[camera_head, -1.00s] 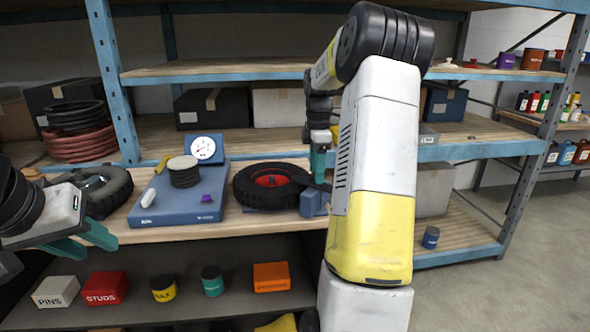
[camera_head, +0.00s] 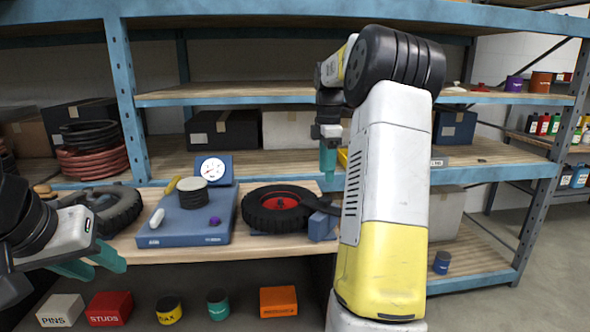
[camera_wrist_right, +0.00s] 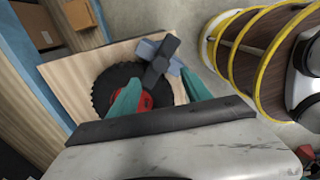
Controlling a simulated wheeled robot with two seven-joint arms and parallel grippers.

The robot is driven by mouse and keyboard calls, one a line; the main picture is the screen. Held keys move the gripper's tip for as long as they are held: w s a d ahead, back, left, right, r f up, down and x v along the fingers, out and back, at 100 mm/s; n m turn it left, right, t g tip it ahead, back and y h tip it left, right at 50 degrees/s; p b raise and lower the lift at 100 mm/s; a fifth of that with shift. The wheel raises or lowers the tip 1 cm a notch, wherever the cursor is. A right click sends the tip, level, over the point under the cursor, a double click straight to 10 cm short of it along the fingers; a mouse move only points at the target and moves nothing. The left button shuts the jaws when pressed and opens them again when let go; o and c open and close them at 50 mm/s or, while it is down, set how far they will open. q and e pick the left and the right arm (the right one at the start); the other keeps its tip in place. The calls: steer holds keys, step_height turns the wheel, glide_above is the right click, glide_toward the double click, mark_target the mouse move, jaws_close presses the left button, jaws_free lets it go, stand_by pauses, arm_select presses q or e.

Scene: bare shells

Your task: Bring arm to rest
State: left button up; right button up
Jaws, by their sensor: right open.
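My right arm crosses the head view, and its gripper (camera_head: 328,162) hangs with teal fingers pointing down above the wooden bench, behind the arm. In the right wrist view the right gripper (camera_wrist_right: 160,94) has its fingers spread with nothing between them. The wheel with a black tyre and red hub (camera_head: 279,208) lies below it on the bench; the wheel also shows beyond the fingers in the wrist view (camera_wrist_right: 105,90). My left gripper (camera_head: 98,262) is at the lower left, its two teal fingers apart and empty, in front of the bench edge.
A blue scale (camera_head: 188,218) with a dial (camera_head: 211,168) stands on the bench left of the wheel. A blue block with a dark bar (camera_head: 322,225) touches the wheel's right side. Another tyre (camera_head: 112,207) lies at left. Shelf boards (camera_head: 230,94) run above; small boxes and jars sit below.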

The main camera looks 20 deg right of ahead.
steer(key=s+a+r+m+t, duration=0.3)
steer(key=s+a+r+m, duration=0.25)
steer(key=s+a, duration=0.55)
steer(key=s+a+f+m+t+y, duration=0.1)
steer(key=s+a+f+m, duration=0.1)
steer(key=s+a+m, duration=0.2)
steer(key=s+a+f+m+t+y, duration=0.1)
steer(key=s+a+m, duration=0.4)
steer(key=s, duration=0.5)
step_height(320, 180, down, 3)
steer(key=shift+s+a+r+t, duration=0.2)
steer(key=shift+a+t, duration=0.4)
steer(key=shift+a, duration=0.25)
